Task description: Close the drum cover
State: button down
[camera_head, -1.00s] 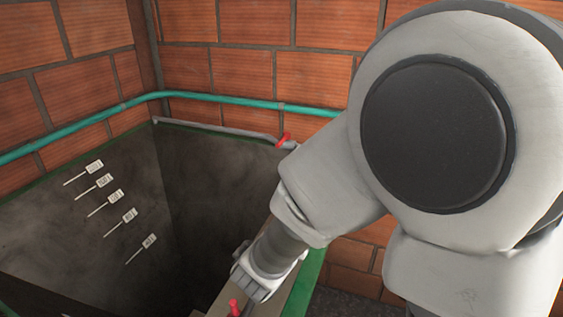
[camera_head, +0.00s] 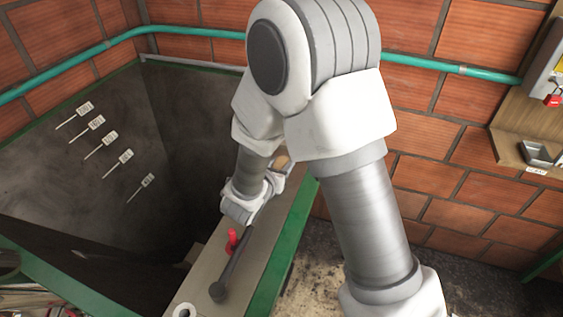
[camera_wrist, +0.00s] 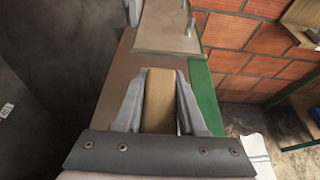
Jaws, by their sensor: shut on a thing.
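My gripper (camera_wrist: 160,82) is shut on a tan wooden handle (camera_wrist: 160,105) in the wrist view, one finger on each side. In the head view my wrist hides most of the grip. A dark bar (camera_head: 235,262) with a round end lies along the beige top of the machine, leading toward my wrist. Whether it joins the handle is hidden. A flat metal plate (camera_wrist: 165,28) lies beyond my fingers in the wrist view. I cannot tell which part is the drum cover.
A deep dark hopper (camera_head: 185,120) with several white level tags is open at the left. A teal pipe (camera_head: 420,60) runs along the brick wall. A wooden board (camera_head: 520,135) with a small metal box is at the right. The floor right of the green edge shows free room.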

jog(key=shift+f+b, duration=0.25)
jog(key=shift+b, duration=0.05)
jog(key=shift+c, duration=2.4)
grip_release()
jog(key=shift+r, duration=0.1)
jog(key=shift+r+p, duration=0.15)
jog(key=shift+p, duration=0.15)
jog(key=shift+s+a+r, duration=0.1)
jog(key=shift+s+a, duration=0.05)
jog(key=shift+s, duration=0.1)
jog(key=b+v, duration=0.1)
jog(key=v, duration=0.9)
jog(key=shift+s+a+r, duration=0.1)
jog(key=shift+s+a, duration=0.05)
jog(key=shift+s, duration=0.2)
jog(key=shift+s+a+r, duration=0.1)
jog(key=shift+s, duration=0.25)
